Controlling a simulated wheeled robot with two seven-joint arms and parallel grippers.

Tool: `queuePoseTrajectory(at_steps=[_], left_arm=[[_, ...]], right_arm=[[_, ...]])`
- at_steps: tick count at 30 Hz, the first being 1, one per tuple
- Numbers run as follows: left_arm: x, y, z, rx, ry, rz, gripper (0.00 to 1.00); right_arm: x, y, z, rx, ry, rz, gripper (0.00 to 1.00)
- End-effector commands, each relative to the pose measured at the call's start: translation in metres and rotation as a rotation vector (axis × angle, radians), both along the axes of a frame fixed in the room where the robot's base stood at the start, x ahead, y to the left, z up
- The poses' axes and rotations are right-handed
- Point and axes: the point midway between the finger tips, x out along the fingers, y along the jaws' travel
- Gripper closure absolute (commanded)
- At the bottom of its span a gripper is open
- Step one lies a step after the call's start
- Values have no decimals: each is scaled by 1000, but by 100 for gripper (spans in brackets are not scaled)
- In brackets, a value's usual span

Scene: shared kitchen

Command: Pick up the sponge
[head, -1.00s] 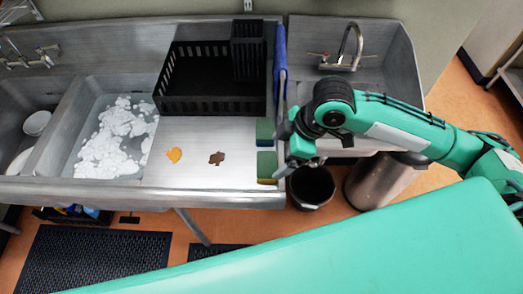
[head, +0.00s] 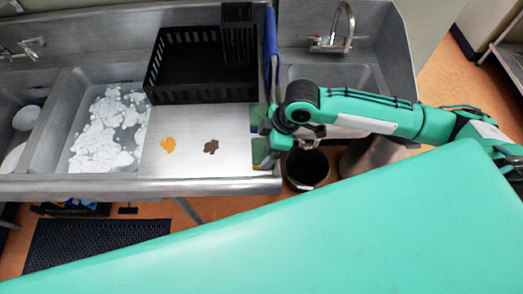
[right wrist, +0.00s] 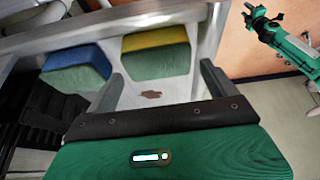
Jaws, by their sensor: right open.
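Two sponges lie at the right end of the steel drainboard. The near one, green with a yellow layer, shows in the head view (head: 260,150) and the right wrist view (right wrist: 155,60). The far one, green with a blue layer, shows in the head view (head: 258,113) and the right wrist view (right wrist: 77,68). My right gripper (head: 268,158) is at the drainboard's right edge beside the near sponge. In the right wrist view its open, empty fingers frame the yellow-layered sponge, apart from it. A teal arm, apparently mine, ends in a small left gripper (right wrist: 252,16); its jaws are unclear.
A black rack (head: 200,75) stands behind the drainboard. An orange stain (head: 168,145) and a brown stain (head: 211,146) lie on its bare middle. A sudsy sink (head: 105,135) is at left. A dark bin (head: 307,168) stands below right of the drainboard.

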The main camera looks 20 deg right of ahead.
Motion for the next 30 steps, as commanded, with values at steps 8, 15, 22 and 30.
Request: queuePoseTrajectory(at_steps=[8,15,22,30], left_arm=[[2,0,14,-1,-3,0,64],[1,0,13,0,-2,0,64],[1,0,13,0,-1,1,64],[0,0,13,0,0,0,64]], right_arm=[[4,9,-34,-1,1,0,12],[4,10,-38,-1,-1,1,12],[4,10,-38,-1,-1,1,44],[5,10,-37,0,-1,1,44]])
